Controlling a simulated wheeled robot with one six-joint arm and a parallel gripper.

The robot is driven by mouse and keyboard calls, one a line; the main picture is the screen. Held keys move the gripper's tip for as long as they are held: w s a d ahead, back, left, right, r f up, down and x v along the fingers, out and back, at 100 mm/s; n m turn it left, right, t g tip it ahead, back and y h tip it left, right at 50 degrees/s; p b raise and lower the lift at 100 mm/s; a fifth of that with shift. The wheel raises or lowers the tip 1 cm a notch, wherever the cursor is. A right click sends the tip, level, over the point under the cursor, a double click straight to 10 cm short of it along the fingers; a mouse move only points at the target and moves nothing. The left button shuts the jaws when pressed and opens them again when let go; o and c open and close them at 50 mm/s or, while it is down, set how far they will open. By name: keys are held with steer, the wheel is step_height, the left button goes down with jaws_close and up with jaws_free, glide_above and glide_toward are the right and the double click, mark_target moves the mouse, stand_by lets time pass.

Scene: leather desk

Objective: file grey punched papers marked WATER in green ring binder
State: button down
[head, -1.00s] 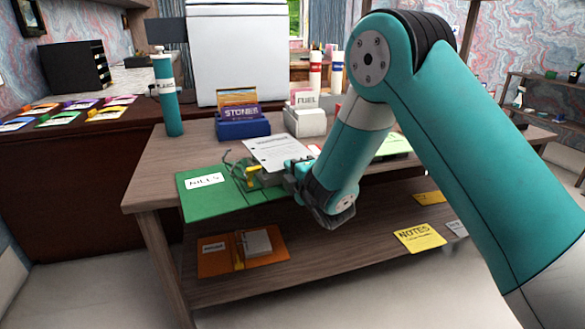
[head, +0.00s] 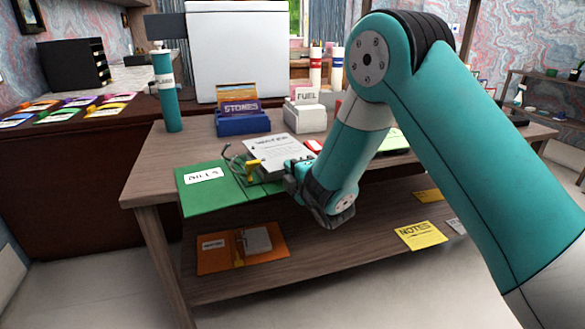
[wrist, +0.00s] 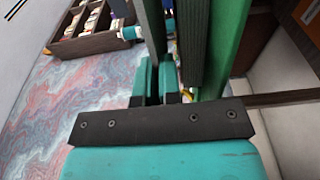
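The green ring binder (head: 200,203) lies open at the desk's front left edge, with a white label on its left cover. Its metal rings (head: 229,155) stand up and look open, with a yellow part (head: 254,168) beside them. A pale grey printed sheet or stack (head: 281,151) lies over the binder's right side, next to the rings; its heading is too small to read. My gripper (head: 294,178) is at the right front edge of the papers. In the wrist view my fingers (wrist: 158,82) are close together; whether they pinch anything is unclear.
A blue box marked STONES (head: 243,122) and a white box marked FUEL (head: 306,118) stand behind the papers. A teal cylinder (head: 167,92) stands at the back left. The lower shelf holds an orange folder (head: 215,260) and yellow NOTES (head: 421,236).

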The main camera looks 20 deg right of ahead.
steer(key=shift+f, duration=0.3)
steer(key=c, duration=1.2)
jaws_free()
steer(key=shift+f+b, duration=0.45)
steer(key=shift+b, duration=0.25)
steer(key=shift+s+b, duration=0.3)
steer(key=shift+b, duration=0.1)
steer(key=shift+s+d+b, duration=0.25)
steer(key=shift+s+b, duration=1.1)
steer(key=shift+b, duration=0.15)
steer(key=shift+s+d+b, duration=0.2)
steer(key=shift+s+b, duration=1.1)
steer(key=shift+b, duration=0.2)
